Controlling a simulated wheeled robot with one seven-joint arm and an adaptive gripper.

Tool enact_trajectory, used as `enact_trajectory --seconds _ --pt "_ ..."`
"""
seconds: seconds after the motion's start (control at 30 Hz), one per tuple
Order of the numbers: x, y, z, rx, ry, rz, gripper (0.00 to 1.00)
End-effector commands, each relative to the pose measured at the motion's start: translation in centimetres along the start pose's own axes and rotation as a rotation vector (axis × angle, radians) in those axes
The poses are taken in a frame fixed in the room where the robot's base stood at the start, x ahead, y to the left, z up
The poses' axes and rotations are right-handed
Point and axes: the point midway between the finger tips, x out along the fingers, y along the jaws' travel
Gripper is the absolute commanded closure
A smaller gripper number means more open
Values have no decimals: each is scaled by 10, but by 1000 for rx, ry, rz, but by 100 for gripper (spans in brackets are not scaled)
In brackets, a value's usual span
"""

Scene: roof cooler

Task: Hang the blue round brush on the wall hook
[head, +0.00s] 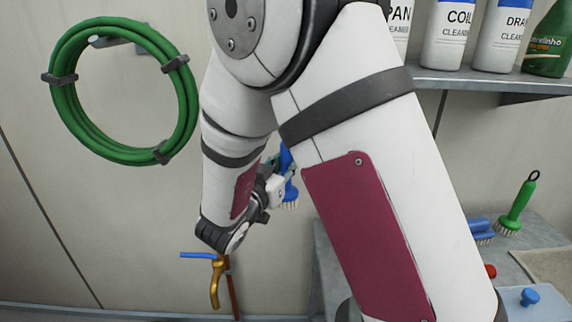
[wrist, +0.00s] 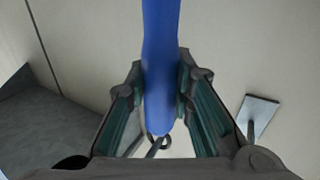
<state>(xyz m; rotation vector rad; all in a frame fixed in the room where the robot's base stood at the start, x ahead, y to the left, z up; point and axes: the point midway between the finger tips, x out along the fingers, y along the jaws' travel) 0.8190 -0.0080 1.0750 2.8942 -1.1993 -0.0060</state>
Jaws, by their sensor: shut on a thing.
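The blue round brush (head: 290,188) is in my gripper in the head view, partly hidden by my arm, with its pale bristles pointing down. In the wrist view its blue handle (wrist: 160,45) runs between the two fingers of my gripper (wrist: 162,78), which is shut on it. A dark loop (wrist: 158,143) shows at the handle's end. A grey metal plate with a short peg (wrist: 258,113), which looks like the wall hook, is on the wall to the right of the fingers, apart from the brush. I cannot make out this hook in the head view.
A green hose coil (head: 68,95) hangs at the left. A shelf (head: 480,82) with several bottles is at the upper right. Below it, a grey bench (head: 350,262) holds a green brush (head: 517,205) and a blue brush (head: 480,230). A brass tap (head: 215,285) is below my wrist.

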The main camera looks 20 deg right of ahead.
Motion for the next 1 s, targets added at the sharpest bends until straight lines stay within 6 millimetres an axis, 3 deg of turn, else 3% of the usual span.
enact_trajectory --seconds 0.03,0.1,0.13,0.53,0.67,1.0 --pt "0 0 0 0 0 0 74" --pt "0 0 0 0 0 0 58" --pt "0 0 0 0 0 0 55" --pt "-6 -1 0 0 -1 -2 55" --pt "-25 -1 0 0 -1 -4 55" --pt "-92 -1 0 0 0 -4 55"
